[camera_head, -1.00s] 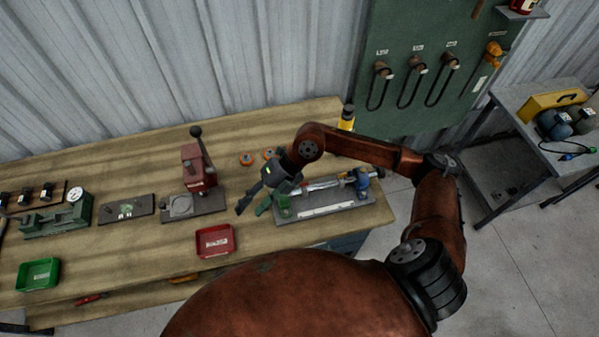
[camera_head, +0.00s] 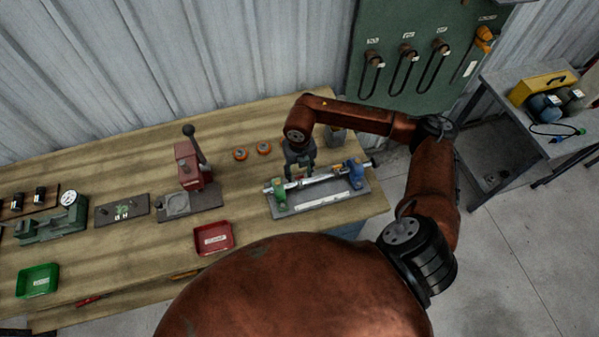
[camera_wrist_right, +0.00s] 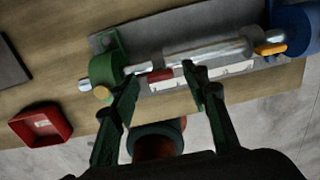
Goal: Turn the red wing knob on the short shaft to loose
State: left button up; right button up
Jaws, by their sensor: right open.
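A short metal shaft (camera_wrist_right: 205,50) lies across a grey fixture plate (camera_head: 338,196) between a green block (camera_wrist_right: 106,68) and a blue block (camera_wrist_right: 296,30). A small red piece, which looks like the red wing knob (camera_wrist_right: 160,74), shows at the shaft near the green block. My right gripper (camera_head: 303,176) points down over the fixture, open. In the right wrist view its fingertips (camera_wrist_right: 161,78) are either side of the red piece; I cannot tell whether they touch it. The knob is too small to make out in the head view. My left gripper is not in view.
An orange lever (camera_wrist_right: 270,48) sits beside the blue block. A red tray (camera_head: 213,238), a red lever press (camera_head: 192,165) and two orange rings (camera_head: 252,152) are to the left on the bench. A green tray (camera_head: 38,281) lies farther left.

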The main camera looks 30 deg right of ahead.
jog(key=shift+f, duration=0.25)
grip_shut()
dwell(0.4)
